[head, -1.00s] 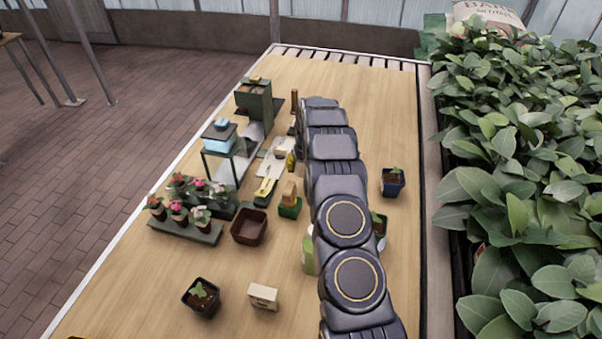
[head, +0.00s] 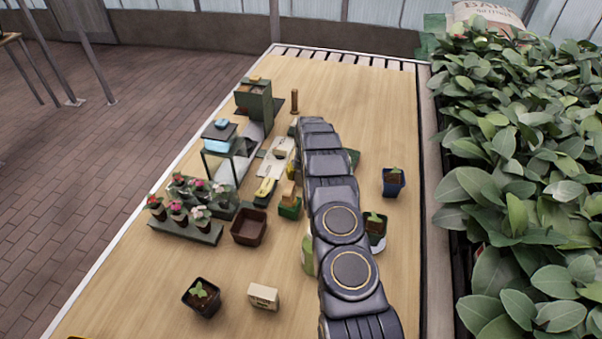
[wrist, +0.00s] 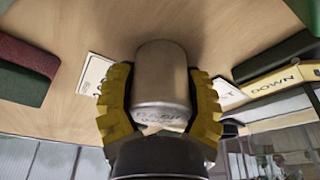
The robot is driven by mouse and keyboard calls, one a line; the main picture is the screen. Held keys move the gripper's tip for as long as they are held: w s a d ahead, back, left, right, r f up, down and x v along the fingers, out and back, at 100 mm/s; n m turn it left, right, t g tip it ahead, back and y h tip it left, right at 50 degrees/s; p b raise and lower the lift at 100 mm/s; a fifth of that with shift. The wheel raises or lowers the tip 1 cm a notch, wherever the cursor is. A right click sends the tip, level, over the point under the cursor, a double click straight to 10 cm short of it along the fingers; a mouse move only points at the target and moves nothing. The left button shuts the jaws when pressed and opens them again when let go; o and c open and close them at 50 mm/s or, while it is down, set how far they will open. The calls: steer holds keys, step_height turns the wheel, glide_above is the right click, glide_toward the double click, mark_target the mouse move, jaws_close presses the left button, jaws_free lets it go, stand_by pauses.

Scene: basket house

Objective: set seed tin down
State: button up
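The seed tin (wrist: 162,75) is a pale metallic cylinder with dark lettering on its near end, in the middle of the wrist view. My gripper (wrist: 160,120) has its two yellow fingers closed around the tin, one on each side. The wooden tabletop (wrist: 110,30) shows behind the tin. I cannot tell whether the tin touches it. White cards (wrist: 93,72) with print lie near the tin, partly covered by the fingers.
The head view shows a brown pot (head: 249,228), flower pots (head: 185,226) and a blue pot (head: 393,182).

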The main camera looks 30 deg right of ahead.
steer(key=o, duration=0.5)
steer(key=shift+r, duration=0.1)
steer(key=v, duration=1.1)
steer(key=s+a+r+n+g+y, duration=0.1)
steer(key=s+a+r+n+g, duration=0.1)
steer(key=s+a+r, duration=1.5)
steer(key=s+a, duration=0.2)
steer(key=s, duration=0.6)
steer(key=s+a+r+g, duration=0.1)
steer(key=s+a, duration=0.1)
steer(key=s, duration=0.6)
steer(key=s+a+r+g, duration=0.1)
steer(key=s+a, duration=0.1)
steer(key=s, duration=0.7)
steer(key=shift+a+r+n, duration=0.25)
steer(key=shift+a+n, duration=0.15)
